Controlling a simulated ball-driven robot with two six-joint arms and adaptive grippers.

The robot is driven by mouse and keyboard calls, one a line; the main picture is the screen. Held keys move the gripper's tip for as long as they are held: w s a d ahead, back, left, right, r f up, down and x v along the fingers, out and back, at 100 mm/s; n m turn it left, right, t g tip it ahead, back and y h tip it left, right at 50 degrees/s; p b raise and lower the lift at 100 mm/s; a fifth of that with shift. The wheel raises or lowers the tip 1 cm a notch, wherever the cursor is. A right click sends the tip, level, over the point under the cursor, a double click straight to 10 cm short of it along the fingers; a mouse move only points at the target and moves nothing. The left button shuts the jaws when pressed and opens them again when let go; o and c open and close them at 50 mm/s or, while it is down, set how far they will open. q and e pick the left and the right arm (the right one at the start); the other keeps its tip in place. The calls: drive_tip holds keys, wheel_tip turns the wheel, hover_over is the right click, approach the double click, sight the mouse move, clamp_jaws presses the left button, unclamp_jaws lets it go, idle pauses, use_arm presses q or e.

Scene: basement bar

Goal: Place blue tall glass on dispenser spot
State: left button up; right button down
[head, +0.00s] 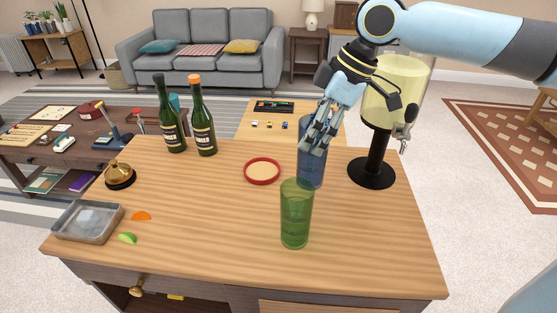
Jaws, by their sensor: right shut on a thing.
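The blue tall glass (312,176) stands upright in the right half of the counter, just left of the drink dispenser. My right gripper (317,137) comes down from above and is shut on the glass's upper part, hiding some of its rim. I cannot tell if the glass base touches the counter. The dispenser has a pale yellow tank (398,95), a black stem and round black base (371,174), and a tap on its right side. A round coaster with a red rim (262,182) lies left of the blue glass. My left gripper is not in view.
A green tall glass (295,225) stands in front of the blue glass. Two dark bottles (203,130), a brass bell (119,177), a metal ice tray (66,234) and orange and lime slices are on the left. The wooden counter's (210,225) front middle and right front are clear.

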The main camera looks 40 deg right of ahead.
drive_tip(key=w+a+f, duration=0.4)
drive_tip(key=f, duration=0.3)
drive_tip(key=shift+w+f, duration=0.35)
drive_tip(key=shift+w, duration=0.05)
drive_tip(key=shift+a+f, duration=0.1)
drive_tip(key=shift+c, duration=2.1)
unclamp_jaws()
